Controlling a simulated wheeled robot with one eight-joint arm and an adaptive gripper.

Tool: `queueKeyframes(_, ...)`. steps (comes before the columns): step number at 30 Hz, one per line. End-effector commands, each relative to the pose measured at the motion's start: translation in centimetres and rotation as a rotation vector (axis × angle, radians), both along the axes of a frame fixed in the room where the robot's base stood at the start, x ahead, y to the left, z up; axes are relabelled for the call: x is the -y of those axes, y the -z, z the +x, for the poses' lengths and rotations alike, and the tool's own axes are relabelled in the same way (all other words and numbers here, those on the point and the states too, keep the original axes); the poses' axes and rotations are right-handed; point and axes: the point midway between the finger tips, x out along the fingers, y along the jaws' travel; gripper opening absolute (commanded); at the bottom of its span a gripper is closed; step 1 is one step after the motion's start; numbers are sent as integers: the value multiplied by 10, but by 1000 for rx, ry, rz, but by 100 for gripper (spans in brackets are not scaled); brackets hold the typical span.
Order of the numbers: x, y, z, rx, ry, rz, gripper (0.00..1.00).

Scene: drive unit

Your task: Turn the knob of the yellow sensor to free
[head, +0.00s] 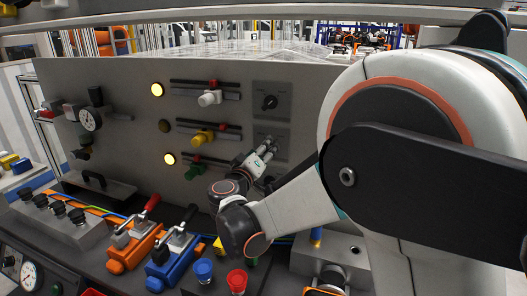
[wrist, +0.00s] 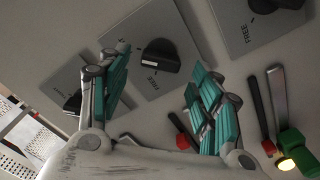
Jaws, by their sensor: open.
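The yellow sensor (head: 203,137) sits on the middle rail of the grey panel, with a red piece beside it. Its row ends at the middle knob plate (head: 279,133), partly covered by my gripper (head: 268,151). In the wrist view, a black knob (wrist: 160,56) on a grey plate lies beyond and between the spread fingers of my gripper (wrist: 157,70); it appears to be the middle one. A "FREE" label is printed beside this knob. The fingers are open and empty, with no clear contact. The knob's exact setting is hard to read.
The white sensor (head: 209,98) and upper knob (head: 269,102) are above; the green sensor (head: 194,171) is below. A neighbouring knob (wrist: 264,5) shows at upper right in the wrist view. Orange (head: 134,247) and blue clamps (head: 172,262) stand on the bench below.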

Motion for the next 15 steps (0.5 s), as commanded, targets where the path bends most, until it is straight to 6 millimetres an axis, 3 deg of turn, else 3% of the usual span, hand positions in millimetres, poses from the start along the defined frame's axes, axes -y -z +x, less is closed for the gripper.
queueKeyframes(6,9,0,20,-1,1,0,58)
queueKeyframes(15,9,0,24,0,-1,0,58)
